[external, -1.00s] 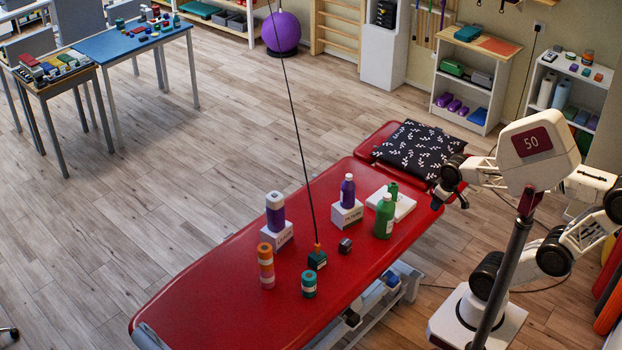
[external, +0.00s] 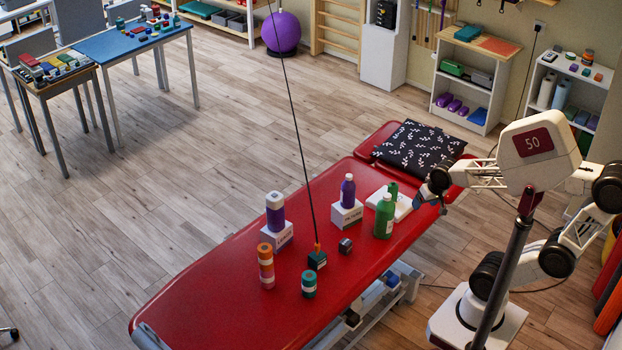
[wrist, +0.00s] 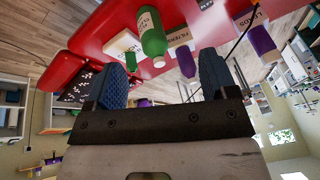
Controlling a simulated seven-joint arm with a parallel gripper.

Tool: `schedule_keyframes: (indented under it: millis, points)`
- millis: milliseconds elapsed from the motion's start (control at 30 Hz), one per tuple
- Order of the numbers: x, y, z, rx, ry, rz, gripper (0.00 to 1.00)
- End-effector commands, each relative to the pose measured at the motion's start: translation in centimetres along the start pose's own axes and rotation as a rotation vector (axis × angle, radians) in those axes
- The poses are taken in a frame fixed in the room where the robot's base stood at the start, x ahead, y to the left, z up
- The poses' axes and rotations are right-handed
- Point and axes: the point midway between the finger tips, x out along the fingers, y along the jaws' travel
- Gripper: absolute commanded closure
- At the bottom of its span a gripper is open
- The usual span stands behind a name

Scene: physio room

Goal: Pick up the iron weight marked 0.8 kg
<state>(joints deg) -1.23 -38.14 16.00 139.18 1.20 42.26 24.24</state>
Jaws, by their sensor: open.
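A small dark cube (external: 345,246) with a lighter face sits on the red treatment table (external: 215,285), right of the middle. A dark green block (external: 317,260) with an orange top sits just left of and nearer than it, at the lower end of a thin black cord. I cannot read a 0.8 kg mark on either, so I cannot tell which is the weight. My gripper (external: 428,197) is open and empty beside the pillow end, to the right of both. In the wrist view its blue fingers (wrist: 162,77) stand apart. Neither block is clear there.
A green bottle (external: 384,217) and a white slab (external: 403,205) with a small green bottle stand between my gripper and the blocks. Purple bottles stand on white boxes (external: 346,216). Orange (external: 266,266) and teal (external: 309,284) rolls stand nearer. The cord (external: 293,120) rises past them.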

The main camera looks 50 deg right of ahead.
Motion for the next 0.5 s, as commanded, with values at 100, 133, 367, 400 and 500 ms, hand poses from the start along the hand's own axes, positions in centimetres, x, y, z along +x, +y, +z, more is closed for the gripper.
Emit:
schedule_keyframes:
  millis: [100, 133, 367, 400, 500]
  points:
    - [2.0, -1.2, -1.2, 0.16, 0.039, -0.035, 0.21]
    - [2.5, -1.5, -1.5, 0.202, 0.048, -0.045, 0.21]
    - [6.5, -3.7, -3.7, 0.525, 0.107, -0.136, 0.21]
    - [7.2, -4.1, -4.0, 0.582, 0.115, -0.153, 0.21]
    - [9.1, -5.0, -4.7, 0.723, 0.13, -0.2, 0.21]
